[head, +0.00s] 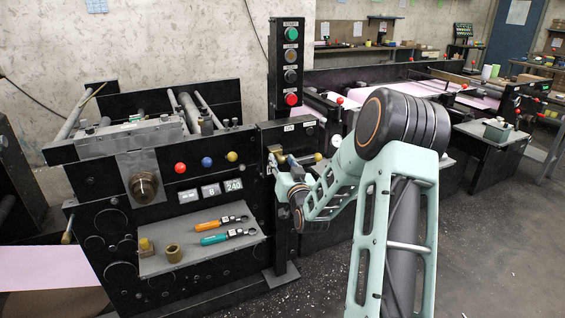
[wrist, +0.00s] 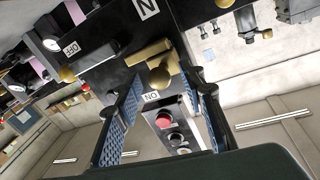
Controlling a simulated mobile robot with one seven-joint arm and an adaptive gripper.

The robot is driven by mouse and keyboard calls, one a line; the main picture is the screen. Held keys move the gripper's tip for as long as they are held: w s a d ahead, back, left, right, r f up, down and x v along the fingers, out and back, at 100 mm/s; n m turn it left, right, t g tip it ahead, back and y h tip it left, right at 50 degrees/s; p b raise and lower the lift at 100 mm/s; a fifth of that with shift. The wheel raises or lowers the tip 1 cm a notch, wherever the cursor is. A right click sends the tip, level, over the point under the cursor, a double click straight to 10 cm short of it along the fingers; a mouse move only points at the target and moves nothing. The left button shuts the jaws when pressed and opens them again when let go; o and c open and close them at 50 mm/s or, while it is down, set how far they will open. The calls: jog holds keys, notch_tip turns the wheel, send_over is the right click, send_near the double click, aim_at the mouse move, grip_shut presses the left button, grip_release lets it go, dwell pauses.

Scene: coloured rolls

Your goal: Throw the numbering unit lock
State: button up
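In the wrist view, a brass lever with a round knob (wrist: 160,77) sits on a dark panel beside an "ON" label (wrist: 151,97). An "OFF" label (wrist: 72,48) is further left on the panel. I take this lever to be the lock; its own name plate is not readable. My gripper (wrist: 164,84) is open, its blue-padded fingers on either side of the knob; I cannot tell whether either touches it. In the head view, my gripper (head: 280,170) is at the right end of the black press, near brass parts, and my arm hides part of it.
A control column (head: 291,62) with several buttons rises just behind my gripper. Red (head: 180,168), blue (head: 207,162) and yellow (head: 232,156) knobs are on the press front. A shelf (head: 160,262) below holds orange and teal tools and brass pieces. Floor is open at right.

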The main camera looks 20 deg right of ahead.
jog(key=shift+c, duration=0.5)
grip_shut()
jog(key=d+b, duration=0.3)
jog(key=d, duration=0.2)
jog(key=shift+d, duration=0.25)
jog(key=shift+o, duration=0.5)
grip_release()
jog(key=shift+d, duration=0.15)
